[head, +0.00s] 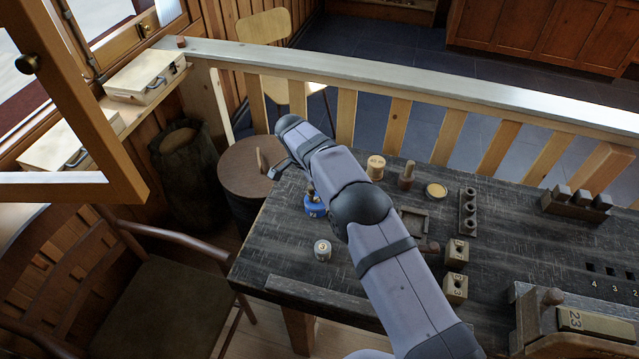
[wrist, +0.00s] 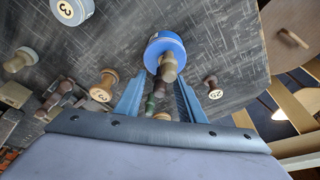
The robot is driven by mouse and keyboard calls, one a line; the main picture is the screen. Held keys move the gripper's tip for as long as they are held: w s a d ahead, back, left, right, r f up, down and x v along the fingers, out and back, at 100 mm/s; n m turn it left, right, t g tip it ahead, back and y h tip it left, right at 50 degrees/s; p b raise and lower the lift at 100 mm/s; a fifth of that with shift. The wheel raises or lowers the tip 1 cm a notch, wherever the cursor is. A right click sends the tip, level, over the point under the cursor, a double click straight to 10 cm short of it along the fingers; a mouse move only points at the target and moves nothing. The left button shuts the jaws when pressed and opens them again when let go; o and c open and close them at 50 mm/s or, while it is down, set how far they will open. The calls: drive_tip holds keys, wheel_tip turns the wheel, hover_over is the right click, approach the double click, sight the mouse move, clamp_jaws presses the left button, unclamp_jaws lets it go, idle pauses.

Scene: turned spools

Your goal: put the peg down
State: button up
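A blue spool (head: 314,208) stands near the table's far-left edge in the head view; it also shows in the wrist view (wrist: 165,44). A brown wooden peg (wrist: 168,70) appears upright at the blue spool's middle, its rounded end toward the camera. How deep it sits is hidden. My gripper (wrist: 160,84) has its two blue-grey fingers apart, with visible gaps between them and the peg. It looks open, around the peg and over the spool. In the head view my arm hides most of the gripper.
A white spool marked 3 (head: 322,250) stands nearby. The front-left tabletop is mostly clear.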

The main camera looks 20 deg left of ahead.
drive_tip(key=b+v, duration=0.3)
drive_tip(key=v, duration=0.9)
drive_tip(key=shift+r, duration=0.1)
drive_tip(key=s+d+r+n+g+y, duration=0.1)
drive_tip(key=s+d+n, duration=0.15)
drive_tip(key=d, duration=0.85)
drive_tip(key=s+d+n+g, duration=0.1)
drive_tip(key=d+n, duration=0.2)
drive_tip(key=d, duration=0.7)
drive_tip(key=s+d+f+n, duration=0.1)
drive_tip(key=s+d+f, duration=0.2)
drive_tip(key=s+d, duration=0.4)
drive_tip(key=s+d+f+n+y, duration=0.1)
drive_tip(key=s+d, duration=0.6)
drive_tip(key=s, duration=0.8)
wheel_tip(320, 180, down, 2)
drive_tip(key=shift+f+n, duration=0.1)
drive_tip(key=shift+n, duration=0.65)
